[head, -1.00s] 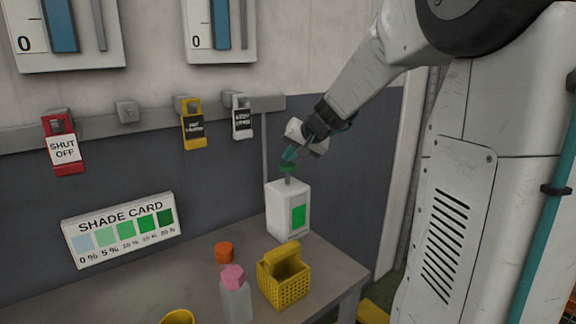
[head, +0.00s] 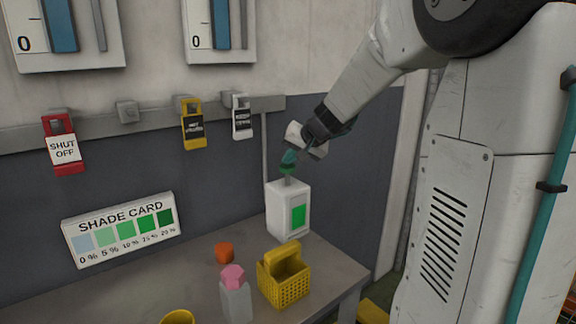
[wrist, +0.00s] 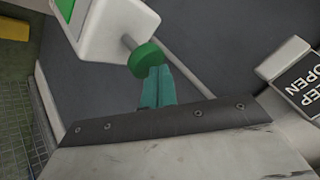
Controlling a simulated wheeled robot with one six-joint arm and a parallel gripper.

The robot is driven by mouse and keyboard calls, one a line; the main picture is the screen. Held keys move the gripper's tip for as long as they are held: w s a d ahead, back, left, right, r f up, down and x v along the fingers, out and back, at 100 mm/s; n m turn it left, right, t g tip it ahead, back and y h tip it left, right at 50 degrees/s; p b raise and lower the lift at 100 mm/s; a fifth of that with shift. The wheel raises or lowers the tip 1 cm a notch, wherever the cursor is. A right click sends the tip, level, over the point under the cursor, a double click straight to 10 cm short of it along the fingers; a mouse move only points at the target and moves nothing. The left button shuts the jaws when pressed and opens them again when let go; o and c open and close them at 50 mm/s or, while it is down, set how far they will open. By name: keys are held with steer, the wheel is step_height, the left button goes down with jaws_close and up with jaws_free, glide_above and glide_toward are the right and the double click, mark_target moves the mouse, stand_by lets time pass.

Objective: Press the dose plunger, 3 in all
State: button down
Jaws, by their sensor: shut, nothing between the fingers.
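The dose plunger is a round green cap (head: 288,170) on a grey stem. It stands up from a white dispenser bottle (head: 276,211) with a green label at the table's back right. The stem shows between cap and bottle. My gripper (head: 289,160) is directly above the cap, its teal fingers shut and empty, pointing down. In the wrist view the closed fingertips (wrist: 156,72) meet the edge of the green cap (wrist: 147,58); they look touching or nearly so. The bottle (wrist: 110,25) shows there at the top.
A yellow basket (head: 284,288), a clear bottle with a pink stopper (head: 233,276) and an orange cap (head: 224,253) stand in front on the table (head: 187,287). A shade card (head: 120,229) and hanging tags, including a red shut-off tag (head: 62,147), are on the wall behind.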

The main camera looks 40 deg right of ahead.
mark_target(290, 167)
steer(key=shift+f, duration=0.95)
stand_by(0.6)
steer(key=shift+r, duration=1.7)
steer(key=shift+r, duration=2.55)
step_height(290, 167, up, 4)
steer(key=shift+f, duration=0.1)
stand_by(0.3)
